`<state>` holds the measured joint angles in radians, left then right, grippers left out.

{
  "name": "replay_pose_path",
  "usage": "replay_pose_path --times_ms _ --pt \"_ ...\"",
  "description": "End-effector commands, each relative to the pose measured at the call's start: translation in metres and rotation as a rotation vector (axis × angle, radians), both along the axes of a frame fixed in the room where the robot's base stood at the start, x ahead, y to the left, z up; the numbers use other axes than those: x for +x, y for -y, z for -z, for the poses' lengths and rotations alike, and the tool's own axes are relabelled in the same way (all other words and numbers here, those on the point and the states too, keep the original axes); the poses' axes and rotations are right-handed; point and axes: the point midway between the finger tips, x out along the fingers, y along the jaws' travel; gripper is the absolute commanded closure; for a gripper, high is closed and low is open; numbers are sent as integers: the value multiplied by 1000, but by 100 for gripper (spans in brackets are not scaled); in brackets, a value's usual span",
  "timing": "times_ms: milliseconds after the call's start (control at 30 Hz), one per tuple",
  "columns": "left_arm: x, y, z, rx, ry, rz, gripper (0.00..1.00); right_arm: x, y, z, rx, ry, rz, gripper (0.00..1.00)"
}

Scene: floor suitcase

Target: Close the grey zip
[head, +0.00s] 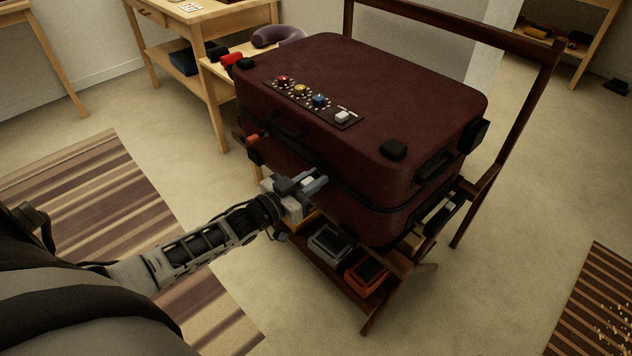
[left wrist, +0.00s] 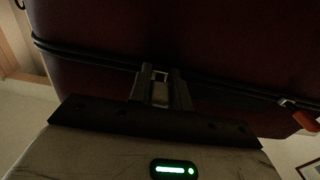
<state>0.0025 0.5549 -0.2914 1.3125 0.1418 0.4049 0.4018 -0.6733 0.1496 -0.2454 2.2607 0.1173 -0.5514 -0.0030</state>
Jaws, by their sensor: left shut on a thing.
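The dark red suitcase (head: 400,90) lies flat on a wooden rack, with a dark seam running around its side. My left gripper (head: 312,184) is at the front side of the suitcase, at seam height, and is shut. In the left wrist view the gripper (left wrist: 160,88) has its fingers closed around a small grey piece, the grey zip (left wrist: 160,93), at the black seam. The fingers hide most of the zip. A red-orange pull (left wrist: 305,120) hangs on the same seam to the right in that view. My right gripper is not in view.
The suitcase lid carries a panel with coloured knobs (head: 301,90). Below, the rack shelf holds a grey box (head: 330,243) and an orange box (head: 366,274). A wooden rack post (head: 520,115) stands at the right. A striped rug (head: 90,190) lies on the left floor.

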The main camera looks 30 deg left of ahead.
Motion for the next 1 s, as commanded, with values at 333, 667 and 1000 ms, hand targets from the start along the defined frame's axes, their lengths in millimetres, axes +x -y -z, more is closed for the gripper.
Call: replay_pose_path --times_ms 333,667,1000 --pt "1 -5 0 3 -2 -10 60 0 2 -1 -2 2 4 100" --pt "-38 -14 0 3 -8 -8 60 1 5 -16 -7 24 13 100" --pt "-116 -37 -1 3 -7 -11 60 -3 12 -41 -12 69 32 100"
